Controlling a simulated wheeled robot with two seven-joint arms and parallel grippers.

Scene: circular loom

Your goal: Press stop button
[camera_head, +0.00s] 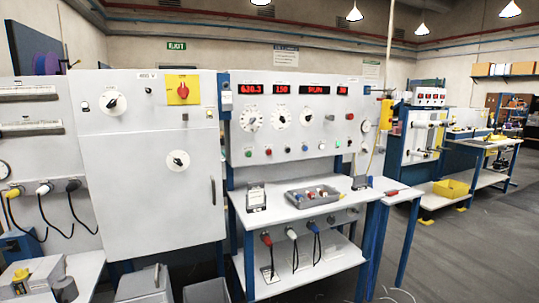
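A light grey control panel (300,92) stands in the middle of the head view, with lit red displays, one of which reads RUN (314,90). A row of small buttons runs along its lower part, including a green one (248,154) and a red one (268,152). Another red button (350,116) sits at the panel's right. On the cabinet to the left, a red rotary knob (183,91) sits on a yellow plate. The labels are too small to read, so I cannot tell which one is the stop button. Neither of my grippers is in view.
A white shelf table (330,207) below the panel holds a grey tray (292,199) of small parts. A grey cabinet (150,215) stands to its left. A yellow bin (450,189) is on a bench at the right. The floor (465,255) at the right is mostly clear.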

